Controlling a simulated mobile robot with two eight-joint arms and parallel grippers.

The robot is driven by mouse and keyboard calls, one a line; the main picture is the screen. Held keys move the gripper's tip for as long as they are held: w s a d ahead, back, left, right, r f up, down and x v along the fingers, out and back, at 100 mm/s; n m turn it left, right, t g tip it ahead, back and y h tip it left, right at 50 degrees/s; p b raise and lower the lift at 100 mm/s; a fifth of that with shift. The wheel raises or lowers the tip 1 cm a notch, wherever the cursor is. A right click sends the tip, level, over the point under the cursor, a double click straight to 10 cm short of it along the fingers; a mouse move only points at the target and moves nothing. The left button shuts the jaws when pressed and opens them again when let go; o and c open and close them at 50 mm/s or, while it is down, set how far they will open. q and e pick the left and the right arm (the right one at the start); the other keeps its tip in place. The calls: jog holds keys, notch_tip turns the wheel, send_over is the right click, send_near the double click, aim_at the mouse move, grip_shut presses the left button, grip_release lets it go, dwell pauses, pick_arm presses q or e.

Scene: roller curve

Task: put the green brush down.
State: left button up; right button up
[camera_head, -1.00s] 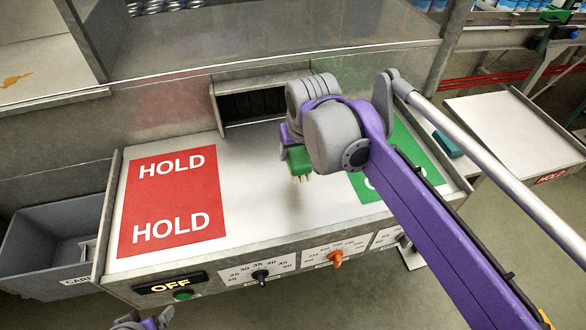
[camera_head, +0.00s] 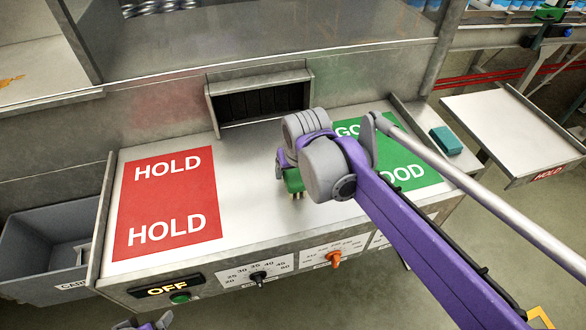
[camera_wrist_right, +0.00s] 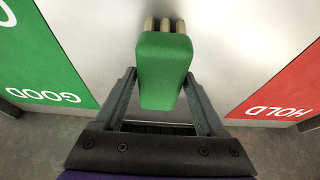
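The green brush (camera_head: 293,182) with pale bristles is in the head view over the white middle of the counter (camera_head: 255,175), between the red HOLD panel and the green GOOD panel. My right gripper (camera_wrist_right: 162,75) has a finger on each side of the brush (camera_wrist_right: 165,75) in the right wrist view and is shut on it. The bristles point down; I cannot tell if they touch the surface. In the head view my right wrist partly hides the brush.
The red HOLD panel (camera_head: 168,200) is bare. The green GOOD panel (camera_head: 415,172) is partly behind my arm. A teal block (camera_head: 446,141) lies right of it. A dark slot (camera_head: 262,102) opens at the back. Knobs (camera_head: 334,259) line the front; a grey bin (camera_head: 40,245) stands left.

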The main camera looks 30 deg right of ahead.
jog(key=shift+o, duration=1.2)
jog(key=shift+r, duration=0.2)
jog(key=p+v, duration=0.1)
jog(key=v, duration=1.1)
